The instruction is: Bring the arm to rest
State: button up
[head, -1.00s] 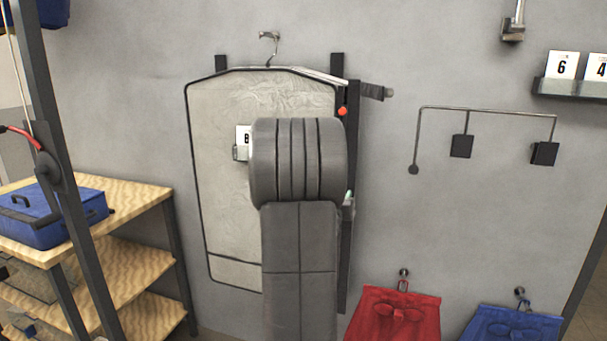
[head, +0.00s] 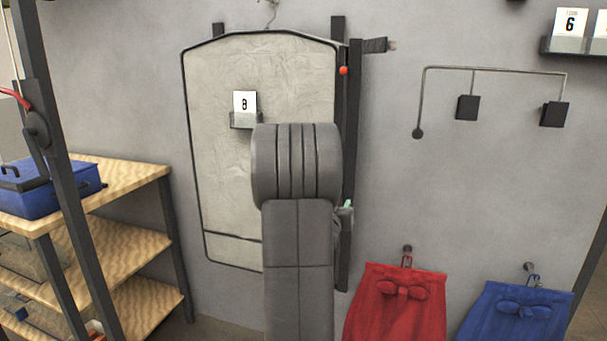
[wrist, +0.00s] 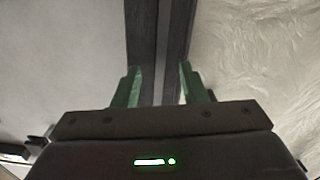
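My arm (head: 298,240) rises in the middle of the head view, in front of a pale garment bag that hangs on the wall. My gripper (wrist: 160,85) shows in the wrist view with its two green fingers apart and nothing between them. Beyond the fingers are a dark upright post (wrist: 170,40) and the pale, creased bag (wrist: 245,60). In the head view the gripper is mostly hidden behind my arm; only a small pale green bit shows at its right edge.
The garment bag (head: 215,100) bears a card marked 8 (head: 245,102). A wooden shelf unit (head: 130,177) with a blue case (head: 55,190) stands at left. Red (head: 392,310) and blue (head: 515,315) bags hang at right, below a metal rail (head: 490,69). A card holder (head: 575,46) is at upper right.

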jog(key=shift+f+b, duration=1.65)
jog(key=shift+f, duration=1.35)
